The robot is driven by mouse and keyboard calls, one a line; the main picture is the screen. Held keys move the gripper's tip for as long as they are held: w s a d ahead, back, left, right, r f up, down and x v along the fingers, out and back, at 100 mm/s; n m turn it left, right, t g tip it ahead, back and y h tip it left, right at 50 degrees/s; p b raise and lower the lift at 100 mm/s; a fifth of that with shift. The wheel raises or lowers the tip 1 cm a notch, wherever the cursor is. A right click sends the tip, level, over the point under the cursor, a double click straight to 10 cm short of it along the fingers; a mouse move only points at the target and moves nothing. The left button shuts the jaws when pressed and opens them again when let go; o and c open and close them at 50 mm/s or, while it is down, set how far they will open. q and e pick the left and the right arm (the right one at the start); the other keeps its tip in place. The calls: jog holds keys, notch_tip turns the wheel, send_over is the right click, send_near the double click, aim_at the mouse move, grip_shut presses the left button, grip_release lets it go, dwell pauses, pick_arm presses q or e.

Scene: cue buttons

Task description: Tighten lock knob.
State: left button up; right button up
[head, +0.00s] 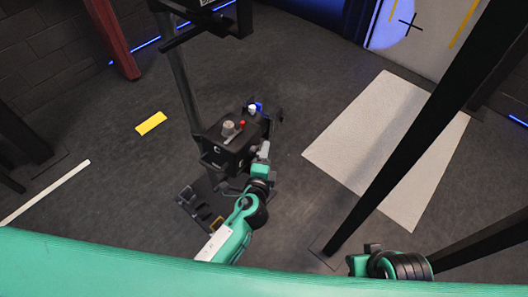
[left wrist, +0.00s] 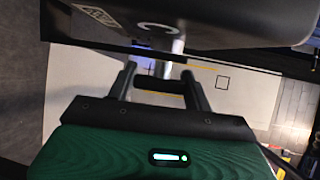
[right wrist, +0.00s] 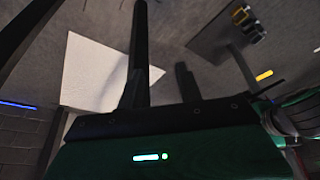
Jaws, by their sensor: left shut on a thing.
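A black box (head: 232,150) on a stand carries a beige knob (head: 228,127), a red button (head: 242,124) and a white-topped knob (head: 252,109) on top. My left gripper (head: 264,152) is at the box's right side, shut on a small dark part that I take to be the lock knob. In the left wrist view, the fingers (left wrist: 158,82) stand on either side of this dark part (left wrist: 160,86), under a large dark body. The knob itself is mostly hidden in the head view. My right gripper (right wrist: 160,80) is open and empty, away from the box.
A grey pole (head: 180,75) stands behind the box. A yellow block (head: 151,123) lies on the floor at left. A dark base plate (head: 196,208) sits below the box.

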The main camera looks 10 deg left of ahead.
pick_arm(q)
jog(key=g+p, duration=0.1)
jog(key=p, duration=0.4)
jog(key=shift+m+g+p, duration=0.3)
jog(key=shift+p, duration=0.25)
pick_arm(e)
notch_tip(320, 180, down, 14)
jog(key=g, duration=0.1)
jog(key=shift+w+a+g, duration=0.3)
jog(key=shift+w+g, duration=0.05)
jog(key=shift+g, duration=0.05)
pick_arm(q)
jog(key=shift+f, duration=0.1)
pick_arm(e)
jog(key=shift+f, duration=0.15)
pick_arm(q)
jog(key=o, duration=1)
jog(key=shift+s, duration=0.15)
jog(key=shift+v, duration=6.8)
pick_arm(e)
jog(key=shift+w+r, duration=0.1)
jog(key=shift+r, duration=0.1)
